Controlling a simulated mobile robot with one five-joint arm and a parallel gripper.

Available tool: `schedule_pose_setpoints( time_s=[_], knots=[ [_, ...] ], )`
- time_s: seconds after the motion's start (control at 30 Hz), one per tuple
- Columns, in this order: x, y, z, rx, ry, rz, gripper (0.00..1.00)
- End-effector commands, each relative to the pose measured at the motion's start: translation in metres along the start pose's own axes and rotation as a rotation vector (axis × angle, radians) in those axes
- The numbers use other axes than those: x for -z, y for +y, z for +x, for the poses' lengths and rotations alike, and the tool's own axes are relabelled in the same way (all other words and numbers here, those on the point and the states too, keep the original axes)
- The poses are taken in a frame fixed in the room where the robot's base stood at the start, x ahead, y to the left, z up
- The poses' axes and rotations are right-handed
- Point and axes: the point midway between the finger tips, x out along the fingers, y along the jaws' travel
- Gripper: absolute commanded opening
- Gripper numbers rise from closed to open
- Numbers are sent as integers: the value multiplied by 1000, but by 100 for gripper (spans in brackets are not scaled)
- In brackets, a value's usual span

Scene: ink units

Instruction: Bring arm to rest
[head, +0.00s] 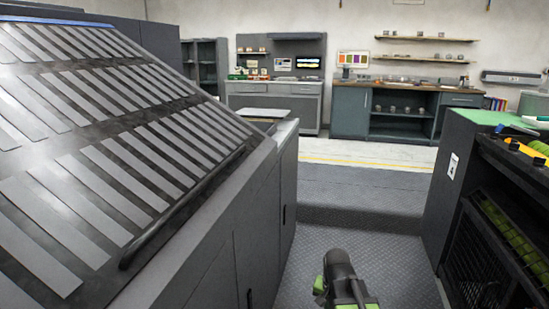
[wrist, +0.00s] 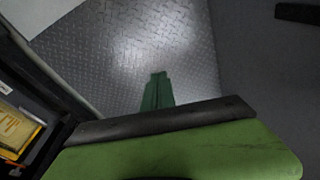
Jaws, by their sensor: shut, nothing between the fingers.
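My arm (head: 342,278), black with green parts, shows at the bottom of the head view, above the patterned metal floor between two machines. In the wrist view the green fingers of my gripper (wrist: 158,77) are together, with nothing between them. Patterned metal floor shows beyond their tips. I cannot make out the fingers in the head view.
A large grey machine (head: 262,215) with a sloped slatted top stands at left. A dark unit (head: 515,175) with a green top stands at right. The aisle floor (head: 340,240) between them is clear. Workbenches (head: 385,112) and shelves line the far wall.

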Motion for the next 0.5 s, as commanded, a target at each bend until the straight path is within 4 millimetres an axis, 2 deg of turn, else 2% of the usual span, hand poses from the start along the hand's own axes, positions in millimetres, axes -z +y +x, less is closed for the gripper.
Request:
schedule_pose_setpoints(
  time_s=[0.03, 0.1, 0.17, 0.2, 0.23, 0.3, 0.5],
  knots=[
    [-30, 10, -4, -6, -39, -77, 0],
    [-60, 21, -8, -9, -105, -208, 0],
    [-75, 25, -10, -7, -158, -332, 0],
    [-77, 26, -10, -4, -183, -414, 0],
    [-74, 25, -22, -2, -183, -447, 0],
    [-68, 24, -51, -2, -180, -437, 0],
    [-56, 21, -113, -2, -178, -435, 0]
  ],
)
